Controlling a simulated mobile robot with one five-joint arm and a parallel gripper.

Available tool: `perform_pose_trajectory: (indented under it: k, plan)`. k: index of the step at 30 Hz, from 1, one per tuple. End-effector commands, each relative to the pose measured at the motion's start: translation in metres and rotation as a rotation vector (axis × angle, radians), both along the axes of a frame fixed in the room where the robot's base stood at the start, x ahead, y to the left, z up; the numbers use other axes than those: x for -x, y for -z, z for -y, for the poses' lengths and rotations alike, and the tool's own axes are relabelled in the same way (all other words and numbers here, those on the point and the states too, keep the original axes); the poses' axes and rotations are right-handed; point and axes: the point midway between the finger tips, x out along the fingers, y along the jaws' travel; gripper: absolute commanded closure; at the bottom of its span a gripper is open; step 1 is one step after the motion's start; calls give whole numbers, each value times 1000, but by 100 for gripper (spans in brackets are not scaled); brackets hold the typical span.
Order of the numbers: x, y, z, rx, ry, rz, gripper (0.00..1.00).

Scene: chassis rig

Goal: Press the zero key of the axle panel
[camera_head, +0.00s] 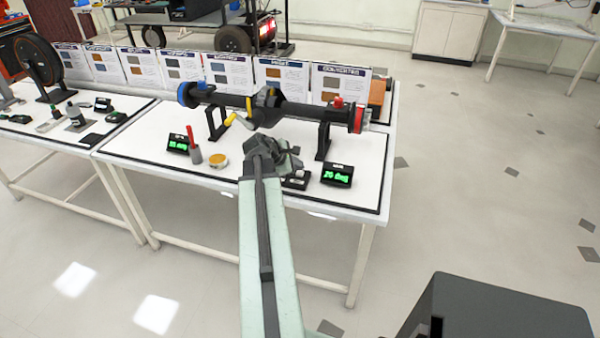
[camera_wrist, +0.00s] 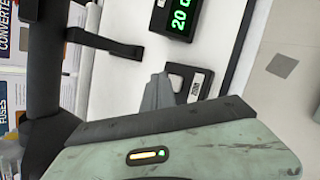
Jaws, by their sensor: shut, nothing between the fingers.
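A small black key panel (camera_head: 296,182) lies on the white table near its front edge, partly hidden behind my gripper in the head view. It also shows in the wrist view (camera_wrist: 204,74), with a pale key (camera_wrist: 196,87) bearing dark marks too small to read. Part of the panel is covered by my fingers, so I cannot tell which key is the zero key. My gripper (camera_head: 290,152) is shut and empty above the table beside the panel. Its fingertips also show in the wrist view (camera_wrist: 158,82), close to the panel; I cannot tell whether they touch it.
A black display with green digits (camera_head: 337,175) stands right of the panel. A dark axle (camera_head: 228,99) on black stands (camera_head: 323,141) runs behind my gripper. A yellow tin (camera_head: 218,160), a red-handled tool (camera_head: 191,139) and another green display (camera_head: 178,144) are to the left.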

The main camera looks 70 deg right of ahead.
Motion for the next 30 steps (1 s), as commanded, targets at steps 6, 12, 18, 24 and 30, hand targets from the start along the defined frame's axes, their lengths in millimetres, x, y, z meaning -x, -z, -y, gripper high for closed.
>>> perform_pose_trajectory:
  k: [6, 12, 18, 24, 30]
  plan:
    - [0, 0, 0, 0, 0, 0, 100]
    - [0, 4, 0, 0, 0, 0, 100]
    - [0, 9, 0, 0, 0, 0, 100]
    - [0, 8, 0, 0, 0, 0, 100]
    - [0, 10, 0, 0, 0, 0, 100]
